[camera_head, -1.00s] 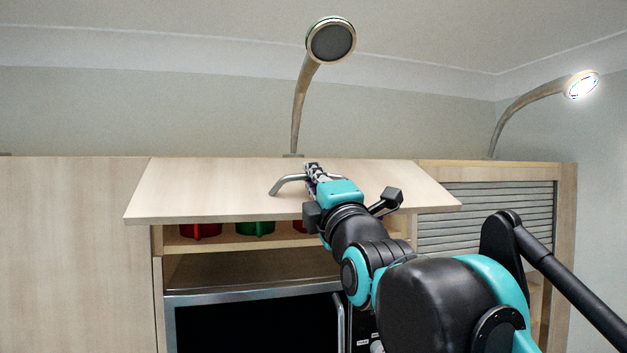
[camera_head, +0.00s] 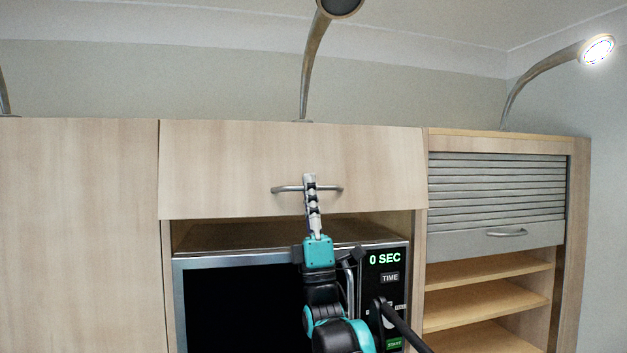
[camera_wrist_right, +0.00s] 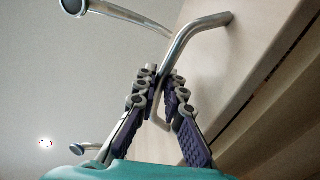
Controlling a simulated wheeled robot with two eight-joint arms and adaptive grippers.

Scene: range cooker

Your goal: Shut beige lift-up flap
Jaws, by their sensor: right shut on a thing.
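The beige lift-up flap (camera_head: 225,170) hangs nearly upright above the microwave in the head view, its lower edge tilted slightly outward. A metal bar handle (camera_head: 286,189) runs across its lower middle. My right gripper (camera_head: 310,182) reaches up from below and is shut on this handle. The inside of the compartment behind the flap is mostly hidden. My left gripper is not in view.
A microwave (camera_head: 240,260) with a dark door and a lit panel sits below the flap. To the right, a grey slatted shutter (camera_head: 490,190) hangs partly lowered over open shelves (camera_head: 485,268). A beige panel (camera_head: 75,220) stands at the left. Curved lamps (camera_head: 312,60) rise above.

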